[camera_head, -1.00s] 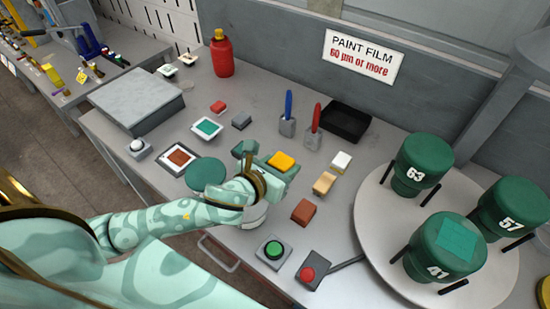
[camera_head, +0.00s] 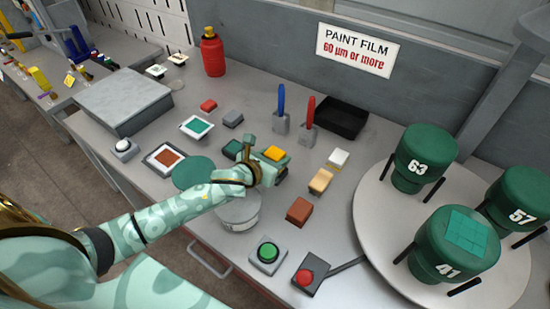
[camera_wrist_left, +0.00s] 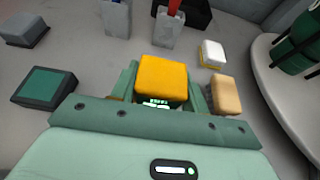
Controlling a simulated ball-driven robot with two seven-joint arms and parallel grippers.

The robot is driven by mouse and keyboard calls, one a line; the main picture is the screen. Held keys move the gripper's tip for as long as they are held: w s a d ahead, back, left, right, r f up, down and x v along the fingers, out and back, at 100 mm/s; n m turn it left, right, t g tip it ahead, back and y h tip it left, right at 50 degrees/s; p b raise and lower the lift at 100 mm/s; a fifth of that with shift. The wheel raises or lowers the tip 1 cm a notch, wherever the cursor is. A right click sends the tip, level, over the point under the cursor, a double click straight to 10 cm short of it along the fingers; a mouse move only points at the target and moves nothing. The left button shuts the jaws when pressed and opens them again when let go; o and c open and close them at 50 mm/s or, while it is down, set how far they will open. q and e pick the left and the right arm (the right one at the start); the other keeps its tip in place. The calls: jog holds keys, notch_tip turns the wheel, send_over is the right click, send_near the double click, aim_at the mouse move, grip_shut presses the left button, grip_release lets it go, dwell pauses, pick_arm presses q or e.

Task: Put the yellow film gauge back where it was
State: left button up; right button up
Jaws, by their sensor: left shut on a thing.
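The yellow film gauge (camera_head: 274,153) is a small yellow block in the middle of the table. My left gripper (camera_head: 268,163) is around it, shut on it, with the gauge's top showing above the fingers. In the left wrist view the gauge (camera_wrist_left: 162,78) sits between the two green fingers (camera_wrist_left: 163,92). Its lower part is hidden by the gripper, so I cannot tell whether it touches the table. My right gripper is not in view.
A tan block (camera_head: 320,181), a white-topped block (camera_head: 338,159) and a red-brown block (camera_head: 299,210) stand close on the right. A dark green block (camera_head: 232,149) is just left. Two handled tools (camera_head: 281,121) stand behind. A turntable (camera_head: 380,225) carries green pots.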

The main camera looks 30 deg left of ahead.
pick_arm(q)
jog(key=o, duration=0.9)
jog(key=shift+f, duration=0.1)
jog(key=shift+o, duration=1.1)
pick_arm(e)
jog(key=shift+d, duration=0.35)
pick_arm(q)
jog(key=shift+s+r, duration=0.2)
jog(key=shift+r, duration=0.05)
jog(key=p+v, duration=0.2)
jog(key=v, duration=0.9)
jog(key=shift+s+a+p, duration=0.1)
jog(key=shift+s+p, duration=0.2)
jog(key=shift+s, duration=0.05)
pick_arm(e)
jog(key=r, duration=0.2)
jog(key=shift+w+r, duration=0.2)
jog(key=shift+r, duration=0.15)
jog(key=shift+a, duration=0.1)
